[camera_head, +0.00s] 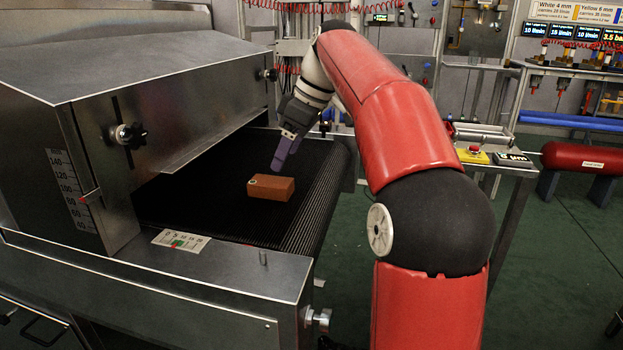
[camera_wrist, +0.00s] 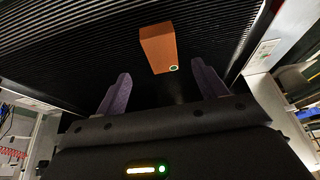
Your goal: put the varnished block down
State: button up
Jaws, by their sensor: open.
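The varnished block (camera_head: 271,188) is an orange-brown brick shape with a small round pale mark near one end. It rests on the black ribbed conveyor belt (camera_head: 200,205) of the dryer, in front of the tunnel mouth. It also shows in the wrist view (camera_wrist: 158,48), beyond my fingertips. My gripper (camera_head: 280,160) has purple fingers and hangs just above and behind the block in the head view, apart from it. In the wrist view my gripper (camera_wrist: 160,80) has its fingers spread wide with nothing between them.
The steel dryer hood (camera_head: 150,85) overhangs the belt at left, with a knob (camera_head: 131,135) and a height scale. A side table with a yellow red-button box (camera_head: 473,155) stands at right. The belt around the block is clear.

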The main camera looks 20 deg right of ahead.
aim_at(272, 181)
jog(key=shift+s+a+r, duration=0.1)
jog(key=shift+a+r, duration=0.05)
jog(key=shift+r, duration=0.1)
jog(key=shift+b+x, duration=0.85)
jog(key=shift+x, duration=3)
jog(key=c, duration=1.2)
jog(key=shift+o, duration=0.2)
